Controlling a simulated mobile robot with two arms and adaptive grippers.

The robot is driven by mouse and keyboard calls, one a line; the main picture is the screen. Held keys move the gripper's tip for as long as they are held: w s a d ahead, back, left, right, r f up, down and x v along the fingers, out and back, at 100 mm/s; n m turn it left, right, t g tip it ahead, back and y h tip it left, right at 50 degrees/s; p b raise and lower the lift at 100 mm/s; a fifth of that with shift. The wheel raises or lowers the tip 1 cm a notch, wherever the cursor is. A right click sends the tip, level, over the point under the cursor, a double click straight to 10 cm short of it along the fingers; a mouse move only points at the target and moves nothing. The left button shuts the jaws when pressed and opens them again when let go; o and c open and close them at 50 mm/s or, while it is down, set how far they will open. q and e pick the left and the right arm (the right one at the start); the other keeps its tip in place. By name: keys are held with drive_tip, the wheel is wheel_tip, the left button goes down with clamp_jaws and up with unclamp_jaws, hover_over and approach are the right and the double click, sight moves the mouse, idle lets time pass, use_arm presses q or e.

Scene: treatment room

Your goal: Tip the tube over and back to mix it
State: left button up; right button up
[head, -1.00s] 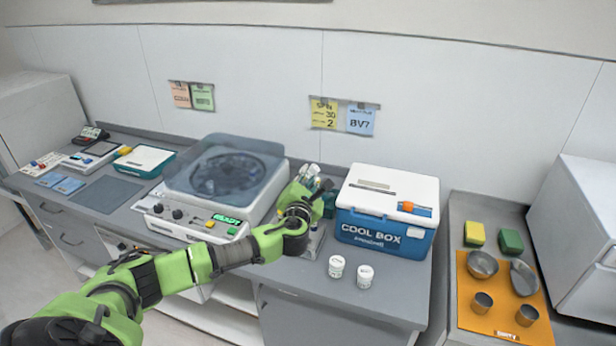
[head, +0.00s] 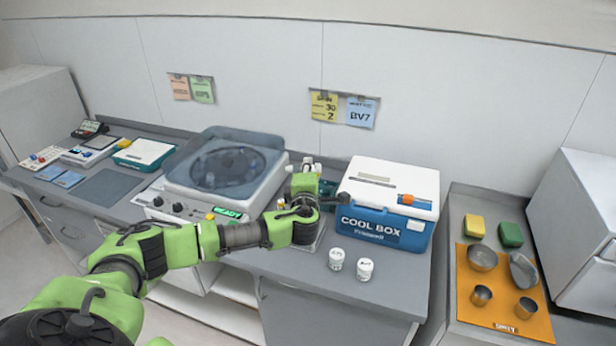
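My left gripper (head: 328,196) is between the centrifuge and the cool box, above the counter. My green wrist covers most of it, and I cannot tell whether its fingers are open or shut. Small pale tube-like tops (head: 309,164) show just behind and above the wrist. I cannot tell whether one of them is in the gripper or whether they stand in a holder. A grey rack-like base (head: 308,246) shows partly below the wrist. My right gripper is not in view.
The centrifuge (head: 178,208) stands left with its smoky lid down and a green READY display. The blue and white cool box (head: 385,232) stands close right. Two white pots (head: 336,259) (head: 365,269) stand near the front edge. An orange mat (head: 477,316) with metal cups lies far right.

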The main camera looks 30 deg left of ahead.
use_arm(q)
drive_tip(key=n, duration=0.1)
drive_tip(key=n+b, duration=0.1)
drive_tip(key=n, duration=0.1)
drive_tip(key=shift+f+h, duration=0.2)
drive_tip(key=shift+h, duration=0.1)
drive_tip(key=shift+n+t+b, duration=0.4)
drive_tip(key=shift+n+b, duration=0.25)
drive_tip(key=shift+n, duration=0.55)
drive_tip(key=n+b, duration=0.4)
drive_tip(key=n, duration=0.1)
drive_tip(key=n+t+b, duration=0.1)
drive_tip(key=n+b, duration=0.1)
drive_tip(key=n, duration=0.1)
drive_tip(key=shift+f, duration=0.25)
drive_tip(key=shift+r+n+b, duration=0.15)
drive_tip(key=shift+n+b, duration=0.4)
drive_tip(key=shift+n, duration=0.35)
drive_tip(key=shift+r+n+h, duration=0.15)
drive_tip(key=shift+n+h, duration=0.15)
drive_tip(key=shift+r, duration=0.2)
